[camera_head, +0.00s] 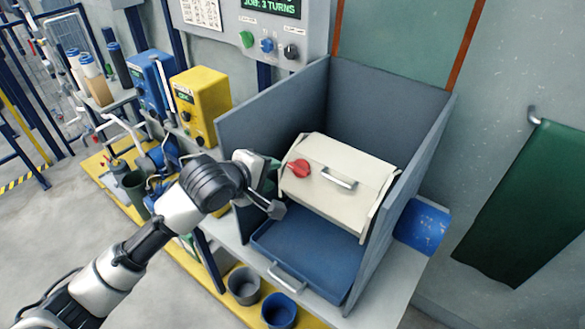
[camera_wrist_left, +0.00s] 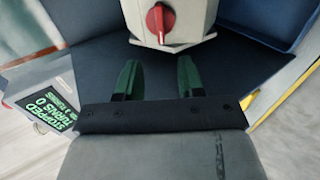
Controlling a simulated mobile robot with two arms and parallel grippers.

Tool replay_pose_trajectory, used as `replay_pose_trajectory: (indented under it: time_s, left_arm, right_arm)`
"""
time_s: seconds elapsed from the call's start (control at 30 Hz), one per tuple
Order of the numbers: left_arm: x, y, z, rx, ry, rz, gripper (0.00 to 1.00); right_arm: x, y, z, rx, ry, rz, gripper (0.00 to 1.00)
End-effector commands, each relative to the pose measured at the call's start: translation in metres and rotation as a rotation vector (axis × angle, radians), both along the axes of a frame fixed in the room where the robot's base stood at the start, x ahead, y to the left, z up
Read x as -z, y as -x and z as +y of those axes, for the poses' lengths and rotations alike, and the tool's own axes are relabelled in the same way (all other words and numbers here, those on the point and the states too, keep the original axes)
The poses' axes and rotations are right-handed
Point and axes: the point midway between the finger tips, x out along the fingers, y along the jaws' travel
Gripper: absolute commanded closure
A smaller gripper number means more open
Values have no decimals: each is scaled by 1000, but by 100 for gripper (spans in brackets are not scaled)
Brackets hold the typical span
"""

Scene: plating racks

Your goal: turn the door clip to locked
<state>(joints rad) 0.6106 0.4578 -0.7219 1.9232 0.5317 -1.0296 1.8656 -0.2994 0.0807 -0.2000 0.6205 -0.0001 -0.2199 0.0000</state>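The red door clip (camera_head: 299,168) is a knob on the left part of the front of a cream box (camera_head: 335,200) with a metal handle (camera_head: 339,178). In the left wrist view the clip (camera_wrist_left: 160,22) shows at the top centre with its grip ridge roughly upright. My left gripper (camera_head: 274,186) is just left of the box. In the left wrist view its two green fingertips (camera_wrist_left: 158,75) are spread apart with nothing between them, short of the clip and not touching it. My right gripper is in neither view.
Grey panels (camera_head: 235,120) stand left, behind and right of the box. A blue tray (camera_head: 300,262) with a handle lies in front of it. A grey cup (camera_head: 243,286) and a blue cup (camera_head: 279,312) stand below. A control panel (camera_head: 270,30) is above.

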Motion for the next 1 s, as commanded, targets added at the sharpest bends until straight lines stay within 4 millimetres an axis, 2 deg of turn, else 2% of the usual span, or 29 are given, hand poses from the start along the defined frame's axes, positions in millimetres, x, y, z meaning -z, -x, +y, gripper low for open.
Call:
replay_pose_trajectory:
  time_s: [0.5, 0.7, 1.0]
  left_arm:
    - [44, -60, -44, 1, -2, 0, 62]
    - [52, -68, -50, 1, -4, -2, 62]
    - [53, -69, -51, 1, -3, -2, 63]
  right_arm:
    - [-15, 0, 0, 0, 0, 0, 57]
    - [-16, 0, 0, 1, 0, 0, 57]
    - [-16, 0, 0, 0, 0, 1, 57]
